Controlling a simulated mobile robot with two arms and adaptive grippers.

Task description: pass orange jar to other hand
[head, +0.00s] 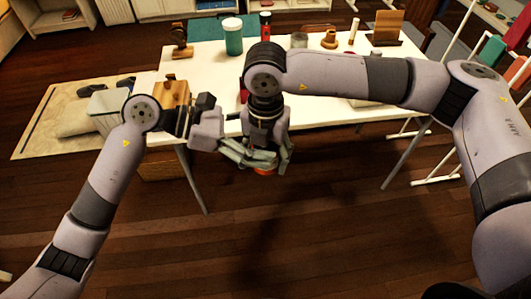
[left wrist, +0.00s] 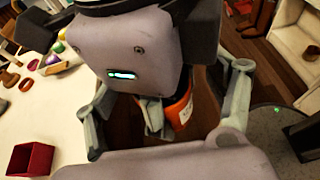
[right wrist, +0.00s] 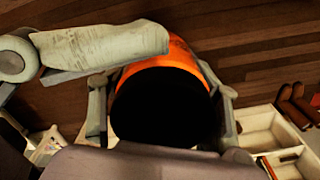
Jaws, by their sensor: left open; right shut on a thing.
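The orange jar (head: 265,172) hangs in the air in front of the table edge, mostly hidden by fingers in the head view. My right gripper (head: 272,158) points down and is shut on it. In the right wrist view the jar (right wrist: 187,58) shows an orange rim around a black face, with a finger on each side. My left gripper (head: 256,157) is open and reaches in from the left at the jar. In the left wrist view the jar (left wrist: 180,105) lies between its spread fingers. Whether they touch it I cannot tell.
The white table (head: 330,116) stands behind the grippers. It carries a teal jar (head: 233,38), a wooden stand (head: 388,28) and other small items. A rug (head: 45,115) and a pale box (head: 107,108) are at left. The wooden floor (head: 300,220) in front is clear.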

